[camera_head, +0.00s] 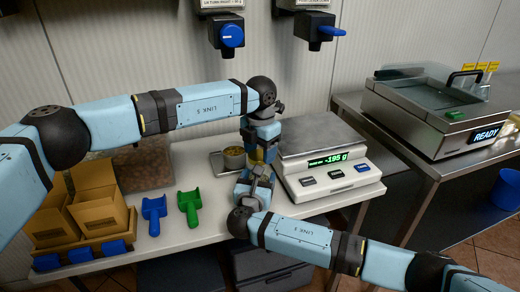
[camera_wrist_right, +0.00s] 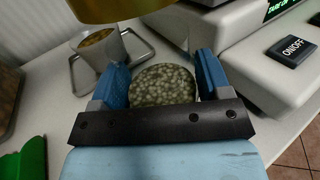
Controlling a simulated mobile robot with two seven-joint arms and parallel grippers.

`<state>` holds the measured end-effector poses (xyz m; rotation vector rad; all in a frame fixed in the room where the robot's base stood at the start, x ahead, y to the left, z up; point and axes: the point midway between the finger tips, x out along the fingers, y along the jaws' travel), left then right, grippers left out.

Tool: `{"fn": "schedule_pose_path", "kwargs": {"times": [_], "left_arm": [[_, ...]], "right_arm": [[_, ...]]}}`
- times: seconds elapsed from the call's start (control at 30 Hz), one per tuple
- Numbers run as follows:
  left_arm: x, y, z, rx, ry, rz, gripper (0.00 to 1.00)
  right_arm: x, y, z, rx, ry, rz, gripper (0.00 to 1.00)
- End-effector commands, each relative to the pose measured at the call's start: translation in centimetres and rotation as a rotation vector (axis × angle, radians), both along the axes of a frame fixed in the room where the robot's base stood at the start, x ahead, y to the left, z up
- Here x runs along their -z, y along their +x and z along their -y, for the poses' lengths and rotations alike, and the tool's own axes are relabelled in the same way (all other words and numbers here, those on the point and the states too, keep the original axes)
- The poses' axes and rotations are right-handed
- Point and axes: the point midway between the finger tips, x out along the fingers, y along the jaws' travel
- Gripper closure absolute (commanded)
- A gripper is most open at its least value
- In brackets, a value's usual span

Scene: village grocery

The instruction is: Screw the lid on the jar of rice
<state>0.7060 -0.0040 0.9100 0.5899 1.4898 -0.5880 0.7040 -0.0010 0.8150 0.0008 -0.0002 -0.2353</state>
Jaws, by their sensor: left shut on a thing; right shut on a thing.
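The jar of rice (camera_wrist_right: 163,85), with speckled greenish contents, stands between the blue fingers of my right gripper (camera_wrist_right: 160,88) in the right wrist view, which are shut on it. The gold lid (camera_wrist_right: 108,8) fills part of that view's top edge, close to the camera and above the jar. In the head view my left gripper (camera_head: 262,145) points down from above, shut on the lid, with my right gripper (camera_head: 255,178) just below it. The grippers hide most of the jar and lid there. I cannot tell whether the lid touches the jar's rim.
A metal cup (camera_head: 234,157) with brownish contents stands in a small metal tray just left of the grippers. A scale (camera_head: 325,160) stands close on the right. Green (camera_head: 189,205) and blue (camera_head: 154,212) scoops lie to the left, near cardboard boxes (camera_head: 98,215). Dispensers hang above.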

Motion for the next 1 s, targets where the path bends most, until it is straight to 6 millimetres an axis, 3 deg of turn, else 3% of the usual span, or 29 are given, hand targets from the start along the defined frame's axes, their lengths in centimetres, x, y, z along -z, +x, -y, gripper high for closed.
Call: {"fn": "schedule_pose_path", "kwargs": {"times": [0.5,1.0], "left_arm": [[1.7,0.0,0.0,0.001,-0.001,-0.001,0.63],[1.8,0.0,0.0,0.0,-0.001,-0.001,0.63]], "right_arm": [[0.0,0.0,0.0,0.0,0.0,0.0,0.72],[0.0,0.0,0.0,0.0,0.0,0.0,0.72]]}}
